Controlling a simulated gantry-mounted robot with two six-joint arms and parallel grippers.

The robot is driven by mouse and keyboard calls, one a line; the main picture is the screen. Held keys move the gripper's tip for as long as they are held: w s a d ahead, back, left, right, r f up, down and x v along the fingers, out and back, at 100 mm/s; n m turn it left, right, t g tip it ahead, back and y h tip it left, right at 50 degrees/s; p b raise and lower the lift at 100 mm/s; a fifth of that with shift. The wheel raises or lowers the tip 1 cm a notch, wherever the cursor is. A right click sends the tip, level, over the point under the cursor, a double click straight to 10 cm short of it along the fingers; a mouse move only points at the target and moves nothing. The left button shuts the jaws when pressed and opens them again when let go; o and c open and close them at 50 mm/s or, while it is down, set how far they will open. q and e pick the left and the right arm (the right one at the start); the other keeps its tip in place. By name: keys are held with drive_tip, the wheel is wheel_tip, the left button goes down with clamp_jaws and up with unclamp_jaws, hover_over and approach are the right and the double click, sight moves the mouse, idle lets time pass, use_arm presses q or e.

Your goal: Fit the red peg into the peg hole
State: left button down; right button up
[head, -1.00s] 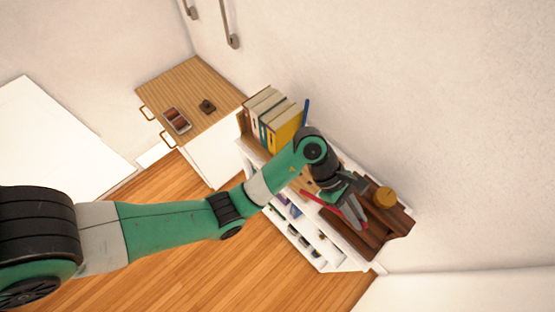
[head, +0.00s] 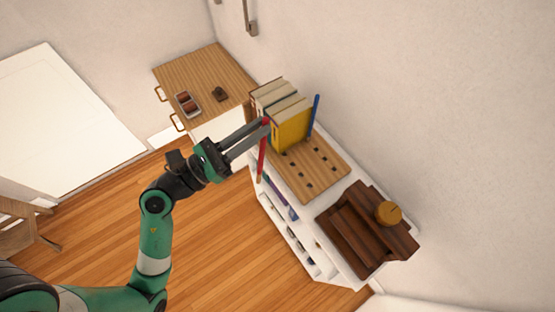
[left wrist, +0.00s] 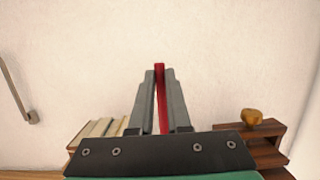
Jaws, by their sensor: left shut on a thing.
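A long red peg (head: 262,160) hangs roughly upright from my left gripper (head: 267,128), which is shut on it near its top end. The red peg (left wrist: 160,100) also shows between the fingers in the left wrist view. The peg is in front of the white shelf unit, at the left edge of the wooden peg board (head: 309,182). The board lies on top of the unit and has several dark holes. A blue peg (head: 314,117) stands upright at the board's far end. I cannot tell how high the red peg's lower end is. My right gripper is not in view.
Several books (head: 291,122) stand beside the board, close to my left gripper. A dark wooden rack (head: 352,235) with a round golden-brown knob (head: 388,213) is at the other end. A wooden-topped cabinet (head: 212,75) stands behind left.

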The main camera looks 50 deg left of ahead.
use_arm(q)
drive_tip(key=shift+s+a+f+t, duration=0.2)
drive_tip(key=shift+a+f+t, duration=0.35)
drive_tip(key=shift+a+t, duration=0.4)
drive_tip(key=w+a+f+b, duration=0.2)
drive_tip(key=w+f+b, duration=0.2)
drive_tip(key=w+f, duration=0.2)
drive_tip(key=w+a+f+b, duration=0.2)
drive_tip(key=w+f+b, duration=0.3)
drive_tip(key=w+f, duration=0.2)
drive_tip(key=shift+w+a+f, duration=0.2)
drive_tip(key=shift+a, duration=0.05)
drive_tip(key=c, duration=0.9)
unclamp_jaws()
drive_tip(key=shift+s+d, duration=0.1)
drive_tip(key=shift+s, duration=0.05)
drive_tip(key=shift+r, duration=0.1)
